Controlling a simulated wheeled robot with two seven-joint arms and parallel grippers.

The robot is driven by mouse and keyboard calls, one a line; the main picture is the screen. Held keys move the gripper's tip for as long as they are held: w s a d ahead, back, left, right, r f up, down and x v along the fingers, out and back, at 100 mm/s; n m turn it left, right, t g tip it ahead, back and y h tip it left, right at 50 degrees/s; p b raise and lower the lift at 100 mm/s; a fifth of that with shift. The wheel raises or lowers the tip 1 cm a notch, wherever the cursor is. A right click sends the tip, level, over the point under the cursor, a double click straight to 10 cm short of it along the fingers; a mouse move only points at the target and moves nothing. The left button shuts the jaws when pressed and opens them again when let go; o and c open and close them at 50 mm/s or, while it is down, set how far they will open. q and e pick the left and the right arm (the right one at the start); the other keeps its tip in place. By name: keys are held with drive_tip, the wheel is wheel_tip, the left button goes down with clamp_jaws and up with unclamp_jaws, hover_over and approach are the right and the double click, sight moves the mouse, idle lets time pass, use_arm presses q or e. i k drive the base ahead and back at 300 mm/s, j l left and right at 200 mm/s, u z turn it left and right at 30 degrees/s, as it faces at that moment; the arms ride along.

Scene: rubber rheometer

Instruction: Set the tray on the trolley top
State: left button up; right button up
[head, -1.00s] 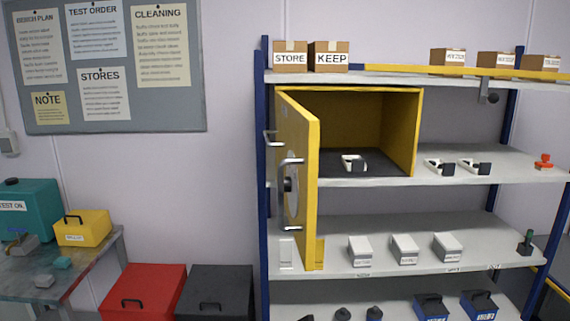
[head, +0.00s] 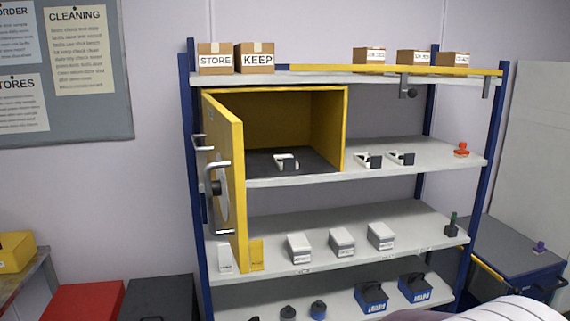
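A trolley with a flat grey top (head: 500,240) and a dark handle stands at the right edge, partly behind the rack's right post. I cannot pick out a tray for certain in this view. Neither gripper is in view. A white rounded part at the bottom right edge appears to be mine.
A shelf rack (head: 310,259) fills the middle. Its yellow cabinet (head: 328,120) has its door (head: 228,180) swung open toward me. Small white-and-black holders, lidded boxes and blue bins sit on the shelves. Red (head: 85,302) and black (head: 160,297) boxes stand at lower left.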

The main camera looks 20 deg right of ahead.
sight(504, 254)
drive_tip(key=i+l+z, duration=0.2)
drive_tip(key=l+z, duration=0.15)
drive_tip(key=i+l+z, duration=0.35)
drive_tip(key=k+j, duration=0.05)
drive_tip(key=k, duration=0.05)
